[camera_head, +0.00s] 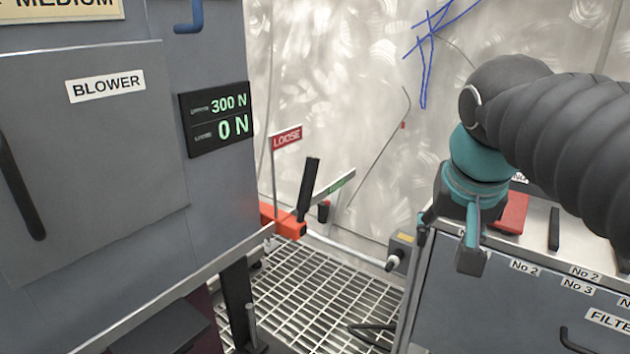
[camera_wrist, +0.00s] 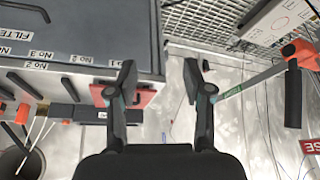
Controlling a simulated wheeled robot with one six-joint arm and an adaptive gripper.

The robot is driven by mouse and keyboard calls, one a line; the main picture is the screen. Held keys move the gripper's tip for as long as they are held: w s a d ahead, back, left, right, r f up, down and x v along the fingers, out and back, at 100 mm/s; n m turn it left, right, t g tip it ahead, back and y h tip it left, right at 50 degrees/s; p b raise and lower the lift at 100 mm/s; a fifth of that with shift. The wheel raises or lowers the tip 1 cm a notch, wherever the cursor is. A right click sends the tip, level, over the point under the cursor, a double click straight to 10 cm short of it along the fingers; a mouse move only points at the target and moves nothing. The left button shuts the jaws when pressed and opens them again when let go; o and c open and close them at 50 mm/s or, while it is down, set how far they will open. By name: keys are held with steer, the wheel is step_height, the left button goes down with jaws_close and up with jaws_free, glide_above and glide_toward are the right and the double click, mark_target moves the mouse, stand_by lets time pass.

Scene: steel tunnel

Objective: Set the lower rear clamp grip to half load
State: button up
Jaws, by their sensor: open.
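An orange clamp (camera_head: 285,222) with a black grip (camera_head: 308,189) stands low beside the grey cabinet in the head view. A pale bar with a green mark (camera_head: 337,184) slants up to the right from it, and a red LOOSE sign (camera_head: 287,137) stands behind. The display (camera_head: 216,119) reads 300 N above and 0 N below. In the wrist view the black grip (camera_wrist: 293,96), orange clamp part (camera_wrist: 301,52) and green-marked bar (camera_wrist: 240,87) are at right. My gripper (camera_head: 448,238) is open and empty, well right of the clamp; it also shows in the wrist view (camera_wrist: 159,68).
The BLOWER cabinet (camera_head: 90,185) fills the left. A drawer cabinet (camera_head: 500,300) stands below my arm, with a red block (camera_head: 511,213) and dark tools on top. A grated floor (camera_head: 320,295) and a grey box with a lever (camera_head: 401,252) lie between the cabinets.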

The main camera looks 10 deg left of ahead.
steer(key=w+a+r, duration=0.5)
steer(key=a+r, duration=0.3)
steer(key=a, duration=0.2)
steer(key=m, duration=0.2)
glide_toward(307, 174)
steer(key=b+x, duration=0.4)
steer(key=x, duration=0.8)
jaws_close()
